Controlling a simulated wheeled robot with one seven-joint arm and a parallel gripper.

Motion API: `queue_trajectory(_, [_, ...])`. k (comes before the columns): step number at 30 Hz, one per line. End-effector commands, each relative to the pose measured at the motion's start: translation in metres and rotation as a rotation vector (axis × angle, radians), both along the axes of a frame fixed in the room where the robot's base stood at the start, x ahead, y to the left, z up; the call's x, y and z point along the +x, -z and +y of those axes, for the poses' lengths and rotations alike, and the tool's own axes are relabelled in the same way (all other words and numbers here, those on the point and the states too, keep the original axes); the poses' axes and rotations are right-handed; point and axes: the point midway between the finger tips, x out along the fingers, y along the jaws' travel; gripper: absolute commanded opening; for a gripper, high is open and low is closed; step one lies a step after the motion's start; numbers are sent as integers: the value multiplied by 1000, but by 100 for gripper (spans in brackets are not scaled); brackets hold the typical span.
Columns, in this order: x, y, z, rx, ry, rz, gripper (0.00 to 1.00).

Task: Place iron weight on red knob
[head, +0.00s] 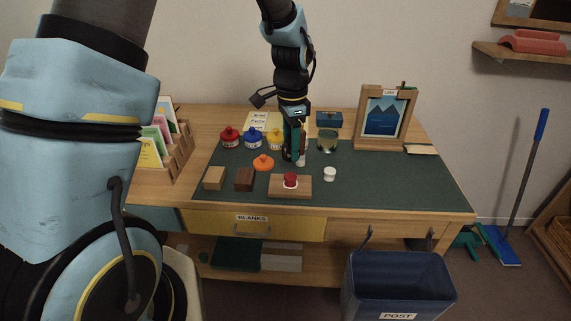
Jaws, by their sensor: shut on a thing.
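My gripper (294,158) points down over the green mat, above and just behind the wooden board (308,188). It is shut on a small dark thing, which seems to be the iron weight; the fingers hide most of it and its shape is unclear. I see no other iron weight on the desk. The red knob (291,178) sits on a pale base on the wooden board, in front of and below my gripper. Nothing rests on the knob, and the held thing is apart from it.
Red (230,139), blue (253,140) and yellow (276,142) pots stand behind left. An orange knobbed piece (263,162), two wooden blocks (214,178) (244,179) and a white cylinder (329,174) surround the board. A glass jar (327,142) stands behind right. The mat's right side is clear.

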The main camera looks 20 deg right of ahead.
Motion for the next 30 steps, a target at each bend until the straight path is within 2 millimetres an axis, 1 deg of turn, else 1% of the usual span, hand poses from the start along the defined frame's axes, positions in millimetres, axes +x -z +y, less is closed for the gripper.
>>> queue_trajectory(2, [0,10,1,2,1,1,0])
queue_trajectory(8, [0,28,0,1,2,1,0])
queue_trajectory(12, [0,48,1,2,1,2,0])
queue_trajectory(15, [0,57,0,1,1,0,0])
queue_trajectory(27, [0,63,0,-1,1,-2,0])
queue_trajectory(28, [0,64,0,0,1,-1,57])
queue_trajectory(30, [0,63,0,-1,1,-1,65])
